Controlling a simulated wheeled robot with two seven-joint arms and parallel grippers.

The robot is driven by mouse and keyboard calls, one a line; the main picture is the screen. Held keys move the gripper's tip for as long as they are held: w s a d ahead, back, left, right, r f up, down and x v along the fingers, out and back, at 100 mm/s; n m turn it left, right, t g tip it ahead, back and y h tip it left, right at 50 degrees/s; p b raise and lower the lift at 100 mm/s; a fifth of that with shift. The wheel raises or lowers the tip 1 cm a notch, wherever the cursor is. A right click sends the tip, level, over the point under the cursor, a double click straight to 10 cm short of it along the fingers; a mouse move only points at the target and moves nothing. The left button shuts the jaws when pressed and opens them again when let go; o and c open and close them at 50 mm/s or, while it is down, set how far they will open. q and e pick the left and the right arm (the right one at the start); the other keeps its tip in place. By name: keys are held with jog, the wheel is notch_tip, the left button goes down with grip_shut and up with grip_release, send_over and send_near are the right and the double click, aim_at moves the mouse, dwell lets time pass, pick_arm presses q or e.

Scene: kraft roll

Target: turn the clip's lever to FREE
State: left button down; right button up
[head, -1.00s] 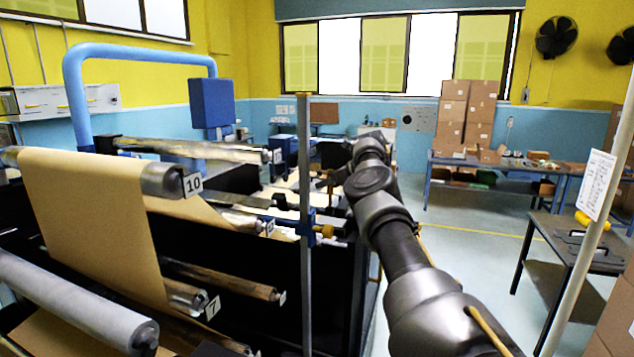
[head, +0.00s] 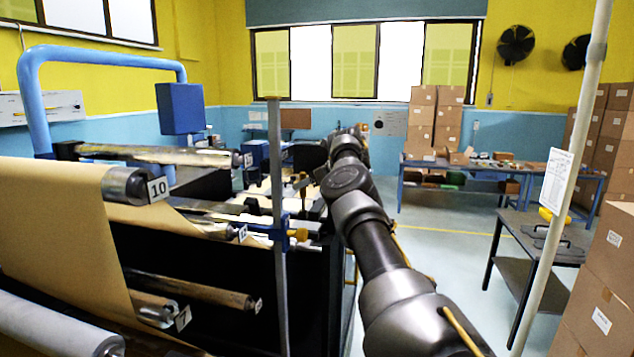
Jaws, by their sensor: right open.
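My right arm comes in from the bottom right and reaches away past the post. My right gripper (head: 303,186) is small and partly hidden beyond the arm, near the post and above the clamp. It is open, and I see nothing held in it. My left gripper is not in view.
Kraft paper (head: 60,225) hangs over a roller marked 10 (head: 128,186) at the left, with more rollers below. A pale pole with a sheet (head: 556,180) and stacked cartons (head: 600,290) stand at the right. Floor between arm and dark table (head: 540,235) is clear.

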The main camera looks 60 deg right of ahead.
jog(key=b+v, duration=0.2)
jog(key=v, duration=0.6)
jog(key=shift+b, duration=0.35)
jog(key=shift+s+d, duration=0.1)
